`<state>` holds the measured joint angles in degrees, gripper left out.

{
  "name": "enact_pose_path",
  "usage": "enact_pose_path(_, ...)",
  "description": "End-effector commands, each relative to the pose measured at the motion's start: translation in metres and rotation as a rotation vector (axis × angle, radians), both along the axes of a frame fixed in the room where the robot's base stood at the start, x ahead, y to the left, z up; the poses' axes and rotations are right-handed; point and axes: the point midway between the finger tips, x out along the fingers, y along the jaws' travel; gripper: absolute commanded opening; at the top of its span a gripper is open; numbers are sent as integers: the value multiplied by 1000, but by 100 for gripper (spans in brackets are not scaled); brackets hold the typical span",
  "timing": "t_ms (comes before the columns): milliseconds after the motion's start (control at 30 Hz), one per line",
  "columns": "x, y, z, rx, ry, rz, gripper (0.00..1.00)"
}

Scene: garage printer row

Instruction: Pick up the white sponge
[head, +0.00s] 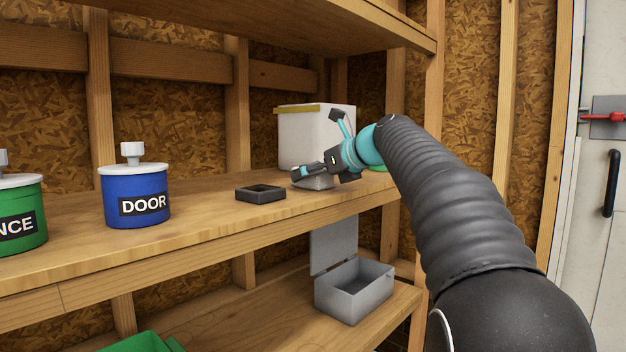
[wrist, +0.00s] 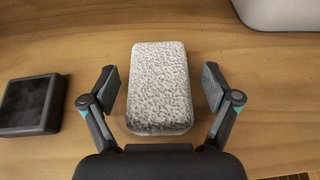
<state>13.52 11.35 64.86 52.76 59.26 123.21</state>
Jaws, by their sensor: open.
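The white sponge (wrist: 160,85) is a pale, rough-textured block lying on the wooden shelf. In the wrist view it sits between the two fingers of my gripper (wrist: 161,92), with a gap on each side. My gripper is open and does not touch the sponge's sides. In the head view my gripper (head: 322,156) is over the shelf at the right. A pale part of the sponge (head: 318,183) shows below it, and the rest is hidden behind the gripper.
A small black tray (head: 261,193) lies left of the sponge. A white container (head: 303,138) stands behind it. A blue "DOOR" tub (head: 136,190) and a green tub (head: 22,215) stand farther left. An open grey box (head: 354,290) is on the lower shelf. Another shelf board is above.

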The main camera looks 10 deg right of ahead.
Motion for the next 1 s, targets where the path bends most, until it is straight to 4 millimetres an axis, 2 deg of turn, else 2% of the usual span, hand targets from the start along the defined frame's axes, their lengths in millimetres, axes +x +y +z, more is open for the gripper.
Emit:
enact_pose_path(200, 1, 1, 0, -1, -2, -1, 88)
enact_pose_path(267, 1, 1, 0, -1, -2, -1, 75)
enact_pose_path(400, 1, 1, 0, -1, -2, -1, 40)
enact_pose_path(433, 1, 1, 0, -1, -1, -1, 35)
enact_pose_path(800, 1, 1, 1, -1, -1, -1, 34)
enact_pose_path(1000, 1, 1, 13, -1, -2, 0, 34)
